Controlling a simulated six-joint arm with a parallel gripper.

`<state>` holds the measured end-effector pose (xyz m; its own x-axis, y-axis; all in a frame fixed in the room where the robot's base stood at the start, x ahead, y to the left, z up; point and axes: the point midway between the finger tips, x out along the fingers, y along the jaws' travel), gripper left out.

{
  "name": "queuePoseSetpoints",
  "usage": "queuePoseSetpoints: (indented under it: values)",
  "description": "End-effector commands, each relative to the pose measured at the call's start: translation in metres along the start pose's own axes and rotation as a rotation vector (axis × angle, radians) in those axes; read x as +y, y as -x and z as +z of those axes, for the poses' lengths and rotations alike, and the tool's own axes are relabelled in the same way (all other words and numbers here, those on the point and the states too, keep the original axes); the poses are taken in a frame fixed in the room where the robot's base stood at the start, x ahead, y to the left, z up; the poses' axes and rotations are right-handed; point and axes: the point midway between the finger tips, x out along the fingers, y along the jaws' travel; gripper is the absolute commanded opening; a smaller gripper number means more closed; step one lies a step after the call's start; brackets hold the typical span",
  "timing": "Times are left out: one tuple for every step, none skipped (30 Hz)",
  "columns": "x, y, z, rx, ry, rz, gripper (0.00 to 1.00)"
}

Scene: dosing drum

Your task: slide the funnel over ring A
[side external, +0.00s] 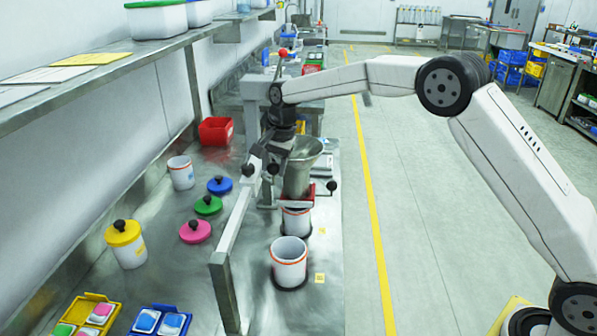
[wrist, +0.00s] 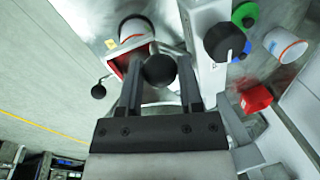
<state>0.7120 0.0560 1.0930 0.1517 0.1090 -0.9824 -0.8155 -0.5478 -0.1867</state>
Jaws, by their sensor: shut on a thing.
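The funnel (side external: 302,170) is a grey metal cone in a red-edged carriage (side external: 308,195) on the rail. It stands upright above the rear white pot (side external: 296,221). My gripper (side external: 277,158) is beside the funnel's left side; in the wrist view my gripper (wrist: 160,75) is shut on a round black knob (wrist: 160,68). Dark rings show on the bench under the front pot (side external: 289,262) and the rear pot, each with a small yellow tag (side external: 319,277) beside it. The letters are too small to read, so I cannot tell which is ring A.
A metal rail (side external: 235,225) runs along the bench left of the pots. Left of it are a yellow-lidded pot (side external: 126,245), loose coloured lids (side external: 208,205), a white pot (side external: 181,173) and a red bin (side external: 216,130). A shelf (side external: 150,55) overhangs the left side.

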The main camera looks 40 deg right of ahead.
Motion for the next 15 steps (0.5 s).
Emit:
queuePoseSetpoints:
  values:
    - [-0.0010,0.0017,-0.0063,0.014,-0.004,-0.013,0.00]
    - [-0.0010,0.0017,-0.0065,0.015,-0.004,-0.013,0.00]
    - [-0.0009,0.0018,-0.0067,0.015,-0.004,-0.013,0.00]
    - [-0.0008,0.0018,-0.0069,0.015,-0.004,-0.012,0.52]
    - [-0.0008,0.0018,-0.0069,0.015,-0.005,-0.013,0.62]
    - [-0.0007,0.0017,-0.0066,0.015,-0.004,-0.012,0.75]
    - [-0.0006,0.0016,-0.0063,0.014,-0.004,-0.011,0.81]
    - [-0.0005,0.0014,-0.0060,0.013,-0.004,-0.010,0.81]
    - [-0.0004,0.0013,-0.0056,0.012,-0.004,-0.010,0.81]
    - [-0.0004,0.0012,-0.0054,0.012,-0.004,-0.009,0.81]
    - [-0.0003,0.0011,-0.0051,0.011,-0.004,-0.009,0.81]
    - [-0.0003,0.0009,-0.0048,0.011,-0.003,-0.008,0.81]
    - [-0.0003,0.0009,-0.0046,0.010,-0.003,-0.008,0.81]
    - [-0.0003,0.0008,-0.0044,0.010,-0.003,-0.008,0.81]
    - [-0.0003,0.0008,-0.0041,0.010,-0.003,-0.007,0.81]
